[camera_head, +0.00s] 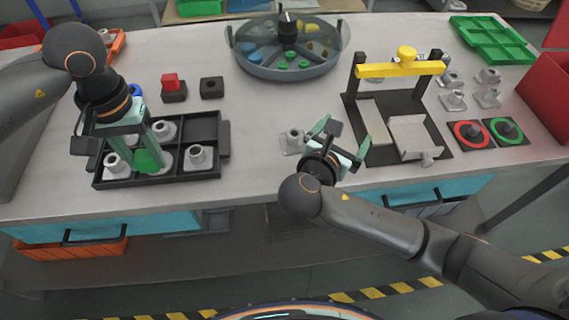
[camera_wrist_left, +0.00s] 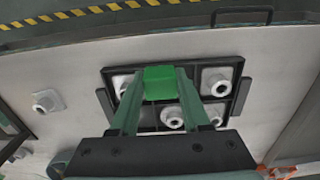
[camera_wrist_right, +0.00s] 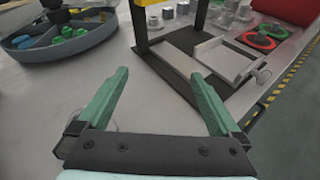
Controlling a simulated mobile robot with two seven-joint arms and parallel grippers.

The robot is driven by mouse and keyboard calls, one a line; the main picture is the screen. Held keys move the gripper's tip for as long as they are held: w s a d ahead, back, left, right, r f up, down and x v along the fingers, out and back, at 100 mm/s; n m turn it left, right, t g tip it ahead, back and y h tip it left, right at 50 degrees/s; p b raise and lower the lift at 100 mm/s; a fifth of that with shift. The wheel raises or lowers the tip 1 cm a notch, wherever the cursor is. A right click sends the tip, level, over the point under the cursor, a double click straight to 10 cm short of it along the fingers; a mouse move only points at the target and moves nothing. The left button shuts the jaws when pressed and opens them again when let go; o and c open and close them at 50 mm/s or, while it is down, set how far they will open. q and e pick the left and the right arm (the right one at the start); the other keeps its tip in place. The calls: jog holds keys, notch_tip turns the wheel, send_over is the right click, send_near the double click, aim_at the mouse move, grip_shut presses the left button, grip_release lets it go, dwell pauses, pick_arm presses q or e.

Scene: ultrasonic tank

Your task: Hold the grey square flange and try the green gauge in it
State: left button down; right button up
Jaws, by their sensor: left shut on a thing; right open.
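My left gripper (camera_head: 146,146) is shut on the green gauge (camera_head: 148,162) above the black tray (camera_head: 218,126). The gauge also shows as a green block between the fingers in the left wrist view (camera_wrist_left: 160,83). Several grey square flanges with round collars, such as one at the tray's right (camera_head: 199,157), stand in the tray. Another grey square flange (camera_head: 292,141) stands alone on the table and shows in the left wrist view (camera_wrist_left: 47,100). My right gripper (camera_head: 343,132) is open and empty, just right of this lone flange. Whether the gauge touches anything is unclear.
A black fixture with a yellow clamp bar (camera_head: 400,69) and grey vise block stands right of my right gripper. A round divided tray (camera_head: 288,70) stands at the back.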

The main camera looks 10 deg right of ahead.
aim_at(292, 142)
jog(key=s+a+n+y, duration=0.1)
jog(key=s+a, duration=0.1)
jog(key=a, duration=0.2)
jog(key=s+a+n+t+y, duration=0.1)
jog(key=s+a+n+y, duration=0.1)
jog(key=a, duration=0.2)
jog(key=s+a+n+y, duration=0.1)
jog(key=s+a+n, duration=0.1)
jog(key=a, duration=0.2)
jog(key=shift+s+a, duration=0.2)
jog(key=shift+a, duration=0.15)
jog(key=shift+w+a+f, duration=0.1)
jog(key=x, duration=1.1)
jog(key=shift+w+a, duration=0.1)
jog(key=shift+w, duration=0.3)
jog(key=shift+s+f, duration=0.1)
jog(key=shift+f, duration=0.05)
jog(key=c, duration=1.3)
